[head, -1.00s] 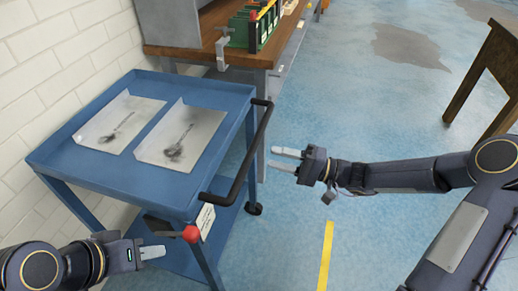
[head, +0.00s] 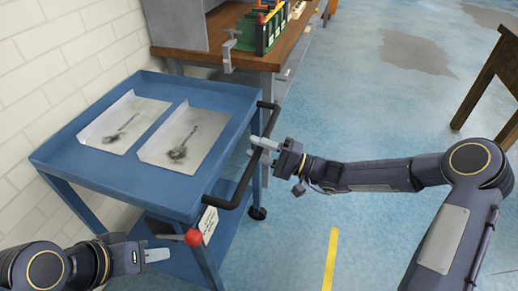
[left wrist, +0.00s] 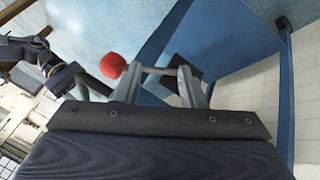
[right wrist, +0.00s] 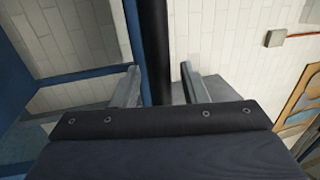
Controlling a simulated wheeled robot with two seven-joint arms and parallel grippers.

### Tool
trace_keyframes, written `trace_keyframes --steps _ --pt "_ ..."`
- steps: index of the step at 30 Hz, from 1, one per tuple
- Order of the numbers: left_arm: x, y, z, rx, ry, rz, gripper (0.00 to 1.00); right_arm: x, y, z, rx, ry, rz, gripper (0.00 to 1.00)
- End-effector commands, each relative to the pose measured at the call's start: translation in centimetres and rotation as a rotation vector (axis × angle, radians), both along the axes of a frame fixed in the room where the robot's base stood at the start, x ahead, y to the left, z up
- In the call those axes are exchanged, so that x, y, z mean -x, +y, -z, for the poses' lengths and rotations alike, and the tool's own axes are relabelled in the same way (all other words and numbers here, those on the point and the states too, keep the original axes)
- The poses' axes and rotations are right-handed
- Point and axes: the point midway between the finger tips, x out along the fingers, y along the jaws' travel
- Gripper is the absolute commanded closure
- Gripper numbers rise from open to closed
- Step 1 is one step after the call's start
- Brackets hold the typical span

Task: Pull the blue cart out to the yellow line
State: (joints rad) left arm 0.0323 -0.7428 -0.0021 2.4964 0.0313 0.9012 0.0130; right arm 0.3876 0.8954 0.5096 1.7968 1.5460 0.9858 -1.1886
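The blue cart (head: 75,160) stands along the wall at the left in the head view. Its black handle (head: 238,190) is on its right side. My right gripper (head: 258,148) is at the handle with fingers apart; in the right wrist view the handle bar (right wrist: 155,45) passes between the open fingers (right wrist: 158,88). A lever with a red knob (head: 193,238) is at the cart's near corner; the knob also shows in the left wrist view (left wrist: 112,65). My left gripper (head: 157,255) is open beside the lever, whose rod crosses between its fingertips. The yellow line (head: 330,262) is on the floor to the right.
Two sheets (head: 123,122) with dark marks lie on the cart top. A wooden workbench (head: 190,55) with a clamp and green items stands behind the cart. A wooden table (head: 490,75) is at the far right. The blue floor between is clear.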

Motion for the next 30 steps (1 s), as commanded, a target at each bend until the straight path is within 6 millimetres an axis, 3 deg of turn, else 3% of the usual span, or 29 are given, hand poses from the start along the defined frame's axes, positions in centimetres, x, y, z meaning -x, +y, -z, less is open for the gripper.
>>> trace_keyframes --steps 2,11,23,30 --pt "0.0 0.0 0.0 0.000 0.000 0.000 0.64 0.0 0.0 0.0 0.000 0.000 0.000 0.62" --pt "0.0 0.0 0.0 0.000 0.000 0.000 0.64 0.0 0.0 0.0 0.001 0.000 -0.001 1.00" --pt "0.0 0.0 0.0 0.000 0.000 0.000 0.64 0.1 -0.8 0.1 0.002 0.000 0.000 1.00" --pt "0.0 0.0 0.1 0.000 0.000 0.000 0.64 0.5 -4.7 0.1 0.003 0.001 0.004 1.00"
